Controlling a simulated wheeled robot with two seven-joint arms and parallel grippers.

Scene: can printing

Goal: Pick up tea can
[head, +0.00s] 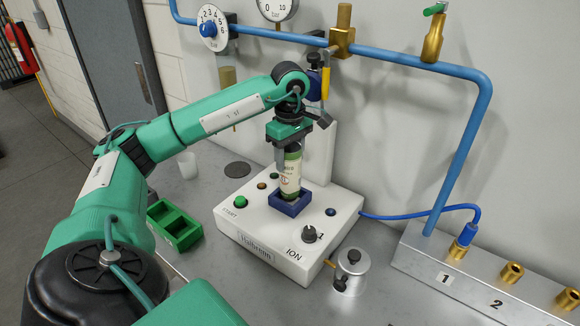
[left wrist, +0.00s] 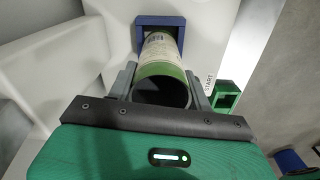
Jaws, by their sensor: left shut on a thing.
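The tea can (head: 290,176) has a cream label and green bands. It stands upright in the blue square holder (head: 291,204) on top of the white printing machine (head: 320,222). My left gripper (head: 286,146) is above it and shut on its upper part. In the left wrist view the can (left wrist: 165,60) sits between the two grey fingers (left wrist: 162,88), its dark top facing the camera and its far end at the blue holder (left wrist: 143,22). My right gripper is not in view.
A green two-slot tray (head: 174,226) lies left of the machine. A metal canister (head: 349,270) stands at its front right. A blue pipe (head: 465,120) runs along the wall, and a numbered socket block (head: 490,280) is at the right. A white cup (head: 187,165) stands behind the arm.

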